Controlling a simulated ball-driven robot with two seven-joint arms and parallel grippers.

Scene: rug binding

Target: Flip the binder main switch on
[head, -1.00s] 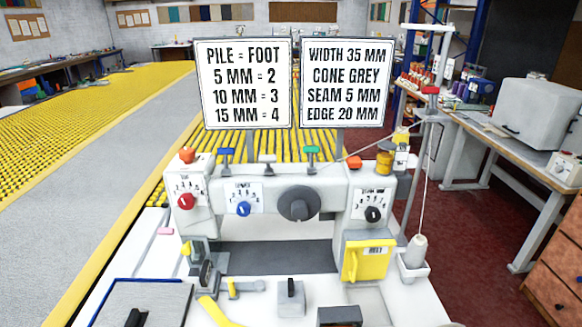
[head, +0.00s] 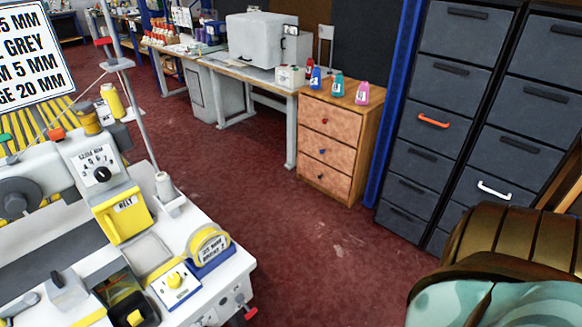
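The binder (head: 60,185) is a white machine on a white table at the left of the head view, cut off by the left edge. Its right part has a black dial (head: 101,174) and a yellow cover (head: 123,215). A white plate with a yellow knob (head: 175,279) lies near the table's right edge. A small red part (head: 250,313) sticks out low on the table's front side, beside a dark slot and small fittings. I cannot tell which of these is the main switch, or its position. Neither of my grippers is in view.
Red floor is open right of the table. A wooden drawer unit (head: 328,150) with several bottles on top and dark filing cabinets (head: 432,125) stand behind. A workbench (head: 245,72) stands further back.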

